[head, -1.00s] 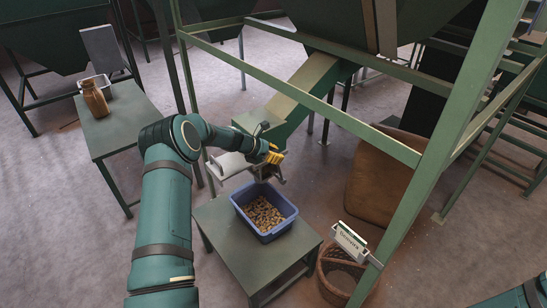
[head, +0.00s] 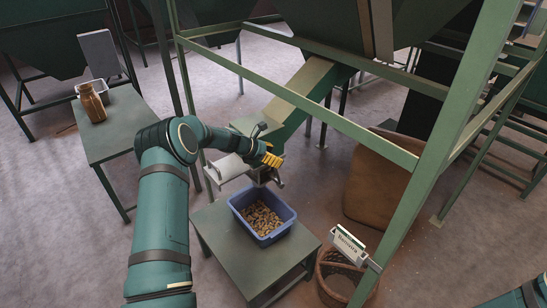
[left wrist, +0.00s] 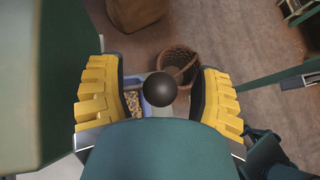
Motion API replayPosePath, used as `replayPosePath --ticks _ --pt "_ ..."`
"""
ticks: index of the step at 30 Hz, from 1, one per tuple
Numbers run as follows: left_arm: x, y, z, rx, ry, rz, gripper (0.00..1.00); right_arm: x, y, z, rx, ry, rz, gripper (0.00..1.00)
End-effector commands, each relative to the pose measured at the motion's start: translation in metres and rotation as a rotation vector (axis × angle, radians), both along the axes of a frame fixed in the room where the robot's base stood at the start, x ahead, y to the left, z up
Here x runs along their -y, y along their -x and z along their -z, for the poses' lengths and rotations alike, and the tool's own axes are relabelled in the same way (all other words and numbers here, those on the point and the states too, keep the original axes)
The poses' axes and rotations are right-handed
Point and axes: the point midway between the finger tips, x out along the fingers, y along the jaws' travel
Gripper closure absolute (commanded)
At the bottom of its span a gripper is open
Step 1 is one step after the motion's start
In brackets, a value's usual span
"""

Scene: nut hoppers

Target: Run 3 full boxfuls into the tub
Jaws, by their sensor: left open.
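The blue tub (head: 287,231) stands on a low green table below the chute (head: 300,97), with a layer of brown nuts (head: 262,217) in it. My left gripper (head: 271,160), with yellow fingers, is at the chute's lower end, above the tub's back edge. In the left wrist view a round black knob (left wrist: 160,89) lies between the two spread fingers, with a gap on each side. The arm and gripper hide much of the chute mouth, and I cannot make out a box there. My right gripper is out of view.
A green frame post (head: 437,150) and rails stand right of the chute. A wicker basket (head: 333,285) and a sign (head: 348,244) are beside the low table (head: 225,245). A side table (head: 112,130) at left holds a brown jar (head: 92,102) and a white container.

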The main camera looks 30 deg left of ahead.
Motion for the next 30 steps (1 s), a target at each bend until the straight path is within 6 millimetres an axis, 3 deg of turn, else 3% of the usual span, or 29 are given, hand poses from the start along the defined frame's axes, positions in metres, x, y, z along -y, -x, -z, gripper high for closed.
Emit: replayPosePath --ticks 9,15,30 --pt "0.000 -0.001 -0.058 0.004 -0.002 0.001 0.35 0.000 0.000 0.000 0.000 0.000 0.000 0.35" --pt "0.000 -0.001 -0.084 0.003 -0.001 0.000 0.35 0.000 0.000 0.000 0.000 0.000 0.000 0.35" --pt "-0.001 -0.001 -0.093 0.001 0.000 -0.002 0.35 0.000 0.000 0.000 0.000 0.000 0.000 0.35"
